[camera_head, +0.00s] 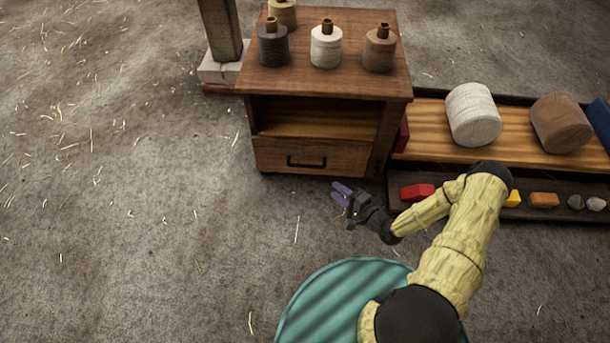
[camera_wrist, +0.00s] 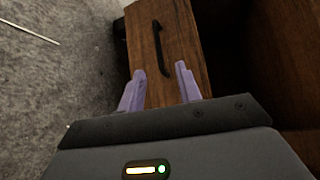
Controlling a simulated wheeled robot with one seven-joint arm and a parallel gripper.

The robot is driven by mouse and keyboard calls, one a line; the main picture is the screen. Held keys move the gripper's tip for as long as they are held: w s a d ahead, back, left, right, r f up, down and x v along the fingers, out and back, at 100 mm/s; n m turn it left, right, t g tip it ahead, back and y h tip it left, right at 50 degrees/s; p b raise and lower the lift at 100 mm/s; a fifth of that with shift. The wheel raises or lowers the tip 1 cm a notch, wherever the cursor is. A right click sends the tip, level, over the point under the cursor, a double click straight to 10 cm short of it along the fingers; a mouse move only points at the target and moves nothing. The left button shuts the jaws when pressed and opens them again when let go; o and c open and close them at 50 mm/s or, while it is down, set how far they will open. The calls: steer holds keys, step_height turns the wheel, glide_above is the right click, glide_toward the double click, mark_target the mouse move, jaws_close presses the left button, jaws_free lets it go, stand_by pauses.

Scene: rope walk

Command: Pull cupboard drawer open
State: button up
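The wooden cupboard (camera_head: 326,84) stands at the top middle of the head view, with an open shelf space above its drawer (camera_head: 270,155). The drawer front has a black bar handle (camera_head: 306,162) and looks shut. My gripper (camera_head: 341,193) is in front of the cupboard, low and right of the handle, with its purple fingers apart and empty. In the wrist view my gripper (camera_wrist: 160,82) points at the drawer front (camera_wrist: 185,50). The handle (camera_wrist: 161,47) lies just beyond the fingertips, apparently not between them.
Several thread spools (camera_head: 326,46) stand on the cupboard top. A low wooden rack (camera_head: 420,130) with large rolls (camera_head: 473,114) and small coloured items lies to the right. A post (camera_head: 221,30) on a stone block stands at left. The floor in front is clear, with scattered straw.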

mark_target(305, 166)
steer(key=shift+d+f+t, duration=0.15)
steer(key=shift+f+t, duration=0.15)
steer(key=shift+f, duration=0.1)
steer(key=shift+w, duration=0.1)
steer(key=shift+b+x, duration=4.9)
steer(key=shift+x, duration=3.8)
steer(key=shift+f, duration=0.15)
jaws_close()
